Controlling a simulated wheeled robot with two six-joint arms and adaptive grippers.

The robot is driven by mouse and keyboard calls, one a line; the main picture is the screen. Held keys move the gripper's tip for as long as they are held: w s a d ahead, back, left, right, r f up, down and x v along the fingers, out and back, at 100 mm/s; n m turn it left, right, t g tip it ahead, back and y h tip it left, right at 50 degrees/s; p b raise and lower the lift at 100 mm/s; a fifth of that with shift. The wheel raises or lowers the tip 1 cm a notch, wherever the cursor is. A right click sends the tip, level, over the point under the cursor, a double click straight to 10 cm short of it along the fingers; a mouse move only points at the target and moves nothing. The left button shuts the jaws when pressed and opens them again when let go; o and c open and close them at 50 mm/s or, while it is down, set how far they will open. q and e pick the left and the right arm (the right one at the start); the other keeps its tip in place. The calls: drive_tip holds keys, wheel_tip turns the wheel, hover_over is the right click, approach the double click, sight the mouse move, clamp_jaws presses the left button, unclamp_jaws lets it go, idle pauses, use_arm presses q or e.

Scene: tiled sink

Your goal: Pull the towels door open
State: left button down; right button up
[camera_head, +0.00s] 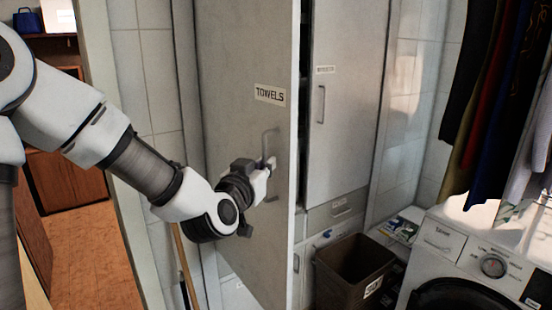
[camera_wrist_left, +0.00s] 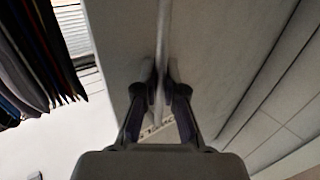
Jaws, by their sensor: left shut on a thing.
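The towels door (camera_head: 240,130) is a tall grey cabinet door with a "TOWELS" label (camera_head: 270,94). It stands ajar, its right edge swung out from the cabinet, with a dark gap beside it. Its handle (camera_head: 266,146) is a vertical grey bar below the label. My left gripper (camera_head: 268,166) is at the handle and shut on it. In the left wrist view the two dark fingers (camera_wrist_left: 160,98) close around the handle bar (camera_wrist_left: 163,40). My right gripper is not in view.
A second cabinet door (camera_head: 345,120) with its own handle is shut to the right. A brown bin (camera_head: 352,272) stands below it. A washing machine (camera_head: 480,262) and hanging clothes (camera_head: 505,110) are at the right. A wooden stick (camera_head: 185,265) leans at the left.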

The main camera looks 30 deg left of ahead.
use_arm(q)
drive_tip(key=shift+s+a, duration=0.1)
drive_tip(key=shift+s, duration=0.1)
drive_tip(key=c, duration=1.2)
unclamp_jaws()
drive_tip(key=shift+c, duration=0.2)
drive_tip(key=shift+w, duration=0.1)
